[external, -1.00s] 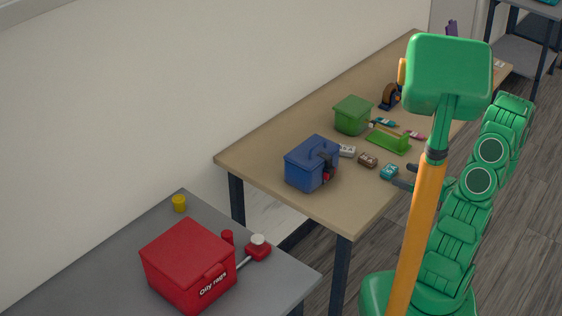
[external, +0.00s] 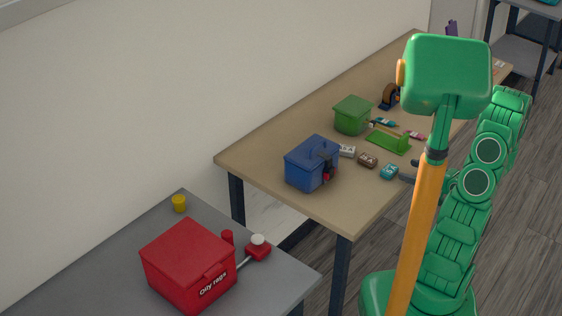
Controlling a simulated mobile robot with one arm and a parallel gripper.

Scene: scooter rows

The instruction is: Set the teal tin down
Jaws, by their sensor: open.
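The teal tin (external: 389,171) rests on the wooden table near its front edge, right of a small brown tin (external: 367,160).
On the wooden table (external: 275,150) stand a blue box (external: 311,164), a green bin (external: 352,115), a green tray (external: 388,142), a white tin (external: 347,151) and a tape dispenser (external: 389,96). A grey table (external: 90,270) at lower left bears a red oily-rags box (external: 188,265). The wooden table's front corner is clear.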

